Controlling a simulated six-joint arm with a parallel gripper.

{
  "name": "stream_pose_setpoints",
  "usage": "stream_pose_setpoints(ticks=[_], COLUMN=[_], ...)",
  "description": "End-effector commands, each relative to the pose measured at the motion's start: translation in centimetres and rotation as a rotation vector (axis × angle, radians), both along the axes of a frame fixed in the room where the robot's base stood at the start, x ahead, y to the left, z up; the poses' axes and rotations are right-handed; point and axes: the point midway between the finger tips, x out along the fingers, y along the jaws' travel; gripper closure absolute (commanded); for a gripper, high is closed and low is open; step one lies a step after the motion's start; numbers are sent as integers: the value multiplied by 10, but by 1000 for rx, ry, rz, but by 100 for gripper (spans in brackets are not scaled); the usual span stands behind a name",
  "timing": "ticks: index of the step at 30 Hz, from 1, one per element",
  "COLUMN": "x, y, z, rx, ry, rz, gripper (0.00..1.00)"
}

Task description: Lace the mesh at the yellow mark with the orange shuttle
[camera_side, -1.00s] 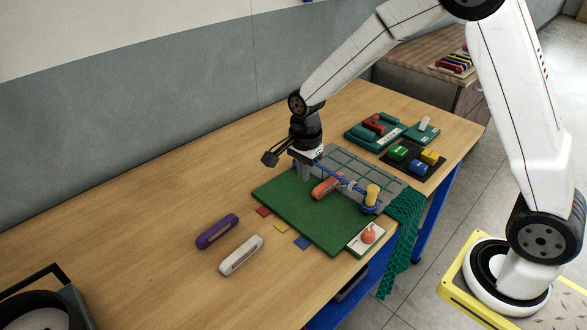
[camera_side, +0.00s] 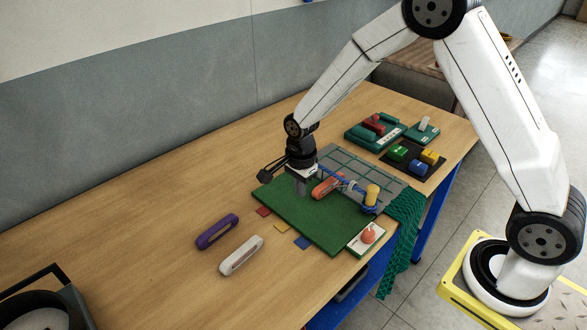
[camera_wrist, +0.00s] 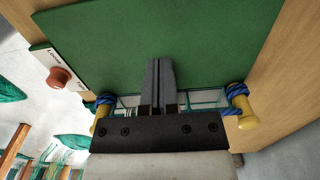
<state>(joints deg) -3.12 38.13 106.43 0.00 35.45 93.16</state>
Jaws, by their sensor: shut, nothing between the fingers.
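The orange shuttle (camera_side: 326,187) lies at the back of the green mat (camera_side: 325,222), beside the grey grid mesh (camera_side: 368,172). My gripper (camera_side: 300,190) is shut and empty, pointing down low over the mat, just left of the orange shuttle. In the wrist view the shut fingers (camera_wrist: 158,70) are against the green mat; the orange shuttle cannot be seen there. Red, yellow (camera_side: 282,227) and blue tags lie along the mat's left edge. I cannot tell whether the yellow tag is the yellow mark.
A purple shuttle (camera_side: 217,232) and a white shuttle (camera_side: 241,256) lie on bare wood at left. A yellow post (camera_side: 372,194) with blue rope stands by the mesh. A red button card (camera_side: 367,238) is at the mat's front corner. Block trays (camera_side: 412,159) stand behind; teal netting (camera_side: 404,228) hangs over the edge.

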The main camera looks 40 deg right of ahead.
Motion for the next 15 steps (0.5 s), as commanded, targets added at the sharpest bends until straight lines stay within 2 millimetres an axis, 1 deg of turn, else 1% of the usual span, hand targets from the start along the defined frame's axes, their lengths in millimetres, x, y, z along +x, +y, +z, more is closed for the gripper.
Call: stream_pose_setpoints(ticks=[1, 3, 11, 15], x=[-1, 0, -1, 0], y=[0, 0, 0, -20], z=[-8, -18, -52, -50], rx=[0, 0, 0, 0], ry=[3, 3, 3, 0], rz=[0, 0, 0, -3], gripper=[100, 100, 100, 100])
